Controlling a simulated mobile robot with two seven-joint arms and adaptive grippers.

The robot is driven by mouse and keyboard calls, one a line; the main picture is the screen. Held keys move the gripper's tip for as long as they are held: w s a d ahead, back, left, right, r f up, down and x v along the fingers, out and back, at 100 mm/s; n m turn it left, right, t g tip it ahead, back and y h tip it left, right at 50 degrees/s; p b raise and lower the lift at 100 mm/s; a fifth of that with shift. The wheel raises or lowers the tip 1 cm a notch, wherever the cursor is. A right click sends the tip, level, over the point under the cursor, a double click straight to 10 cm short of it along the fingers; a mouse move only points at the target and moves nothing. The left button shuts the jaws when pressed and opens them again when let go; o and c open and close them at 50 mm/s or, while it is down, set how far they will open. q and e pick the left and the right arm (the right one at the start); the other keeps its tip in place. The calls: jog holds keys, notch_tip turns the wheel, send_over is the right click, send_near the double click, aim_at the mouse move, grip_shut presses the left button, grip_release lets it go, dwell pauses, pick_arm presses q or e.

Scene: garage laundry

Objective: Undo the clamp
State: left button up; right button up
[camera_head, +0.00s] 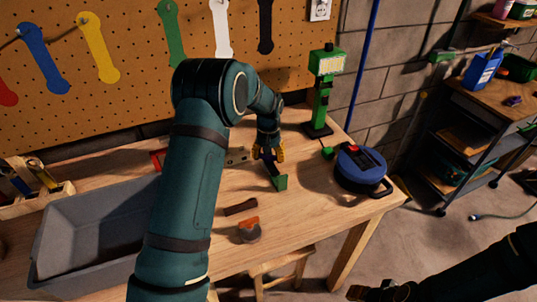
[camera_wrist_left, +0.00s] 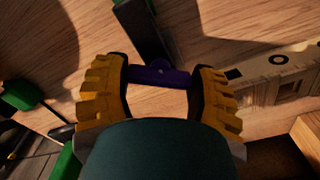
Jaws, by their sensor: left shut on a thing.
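The clamp lies at the tabletop in the head view, with a green end (camera_head: 280,183) and a dark bar. Its dark bar (camera_wrist_left: 143,28) runs up from between my fingers in the left wrist view. My left gripper (camera_head: 268,155) is above the table, shut on the clamp's purple handle (camera_wrist_left: 160,76), which spans between the two yellow fingers. The fingers and wrist hide part of the clamp in the head view. My right gripper (camera_head: 378,291) is low at the bottom edge, apart from the table; its jaw state is unclear.
A grey bin (camera_head: 60,235) fills the table's left. A blue round case (camera_head: 352,175) and green lamp stand (camera_head: 321,100) are to the right. An orange-and-grey object (camera_head: 249,231) and dark block (camera_head: 240,207) lie in front. A holed wooden piece (camera_wrist_left: 275,80) is beside the gripper.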

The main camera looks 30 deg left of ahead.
pick_arm(q)
jog(key=shift+s+f+n, duration=0.1)
jog(key=shift+f+n, duration=0.05)
jog(key=shift+n, duration=0.45)
jog(key=o, duration=1.2)
jog(key=shift+o, duration=0.2)
jog(key=shift+r, duration=0.6)
notch_tip(320, 180, up, 11)
